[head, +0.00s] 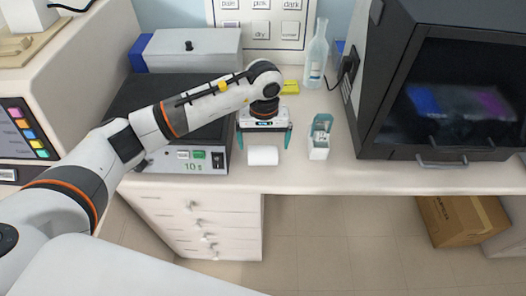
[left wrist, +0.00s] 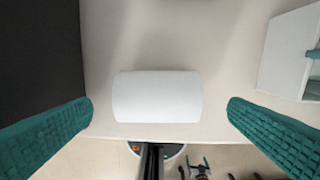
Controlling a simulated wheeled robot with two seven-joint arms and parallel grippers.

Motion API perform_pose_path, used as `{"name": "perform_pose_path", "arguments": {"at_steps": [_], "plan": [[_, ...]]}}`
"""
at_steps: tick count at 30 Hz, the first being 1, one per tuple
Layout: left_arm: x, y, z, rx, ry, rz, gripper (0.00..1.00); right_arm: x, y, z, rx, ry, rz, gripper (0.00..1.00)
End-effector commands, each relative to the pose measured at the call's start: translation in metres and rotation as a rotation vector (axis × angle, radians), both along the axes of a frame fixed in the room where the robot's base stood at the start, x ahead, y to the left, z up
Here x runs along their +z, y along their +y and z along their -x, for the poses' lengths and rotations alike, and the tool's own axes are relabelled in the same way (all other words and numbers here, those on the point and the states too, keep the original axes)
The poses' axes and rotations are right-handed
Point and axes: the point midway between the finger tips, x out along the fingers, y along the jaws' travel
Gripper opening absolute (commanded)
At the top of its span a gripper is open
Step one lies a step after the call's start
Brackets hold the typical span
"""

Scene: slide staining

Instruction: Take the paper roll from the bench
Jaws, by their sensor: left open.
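The paper roll (head: 263,156) is a white cylinder lying on its side on the bench (head: 400,176), close to the front edge. My left gripper (head: 263,142) is above it, pointing down, with its two teal fingers spread. In the left wrist view the roll (left wrist: 157,97) lies between the open fingers (left wrist: 160,120), nearer the left one, with a gap on both sides. Nothing is held. My right gripper is not in view.
A small white box with teal-edged contents (head: 320,140) stands just right of the roll. A dark-topped heating device (head: 180,164) is close on the left. A dark cabinet (head: 400,100) stands further right. A bottle (head: 315,62) and yellow block (head: 290,86) are behind.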

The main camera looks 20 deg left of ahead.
Motion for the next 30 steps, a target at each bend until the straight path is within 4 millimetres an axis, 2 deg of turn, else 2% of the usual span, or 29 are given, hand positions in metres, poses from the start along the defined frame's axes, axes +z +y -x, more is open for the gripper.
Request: {"name": "perform_pose_path", "arguments": {"at_steps": [1, 3, 7, 16, 26, 30], "plan": [[-0.004, 0.000, 0.003, 0.002, 0.008, 0.001, 0.98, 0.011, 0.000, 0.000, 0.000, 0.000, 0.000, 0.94], [-0.015, 0.002, 0.003, 0.002, 0.007, 0.001, 0.98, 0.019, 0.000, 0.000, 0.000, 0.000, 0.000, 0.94], [-0.033, 0.001, 0.002, 0.001, 0.005, 0.002, 0.98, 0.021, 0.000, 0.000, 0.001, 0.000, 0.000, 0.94], [-0.040, 0.002, 0.001, 0.001, 0.000, 0.001, 0.98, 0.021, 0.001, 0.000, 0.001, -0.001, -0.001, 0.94], [-0.040, 0.002, 0.002, 0.001, 0.001, 0.001, 0.47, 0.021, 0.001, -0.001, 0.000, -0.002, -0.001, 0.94], [-0.040, 0.002, 0.001, 0.001, -0.001, 0.002, 0.47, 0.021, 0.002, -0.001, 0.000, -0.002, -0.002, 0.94]]}}
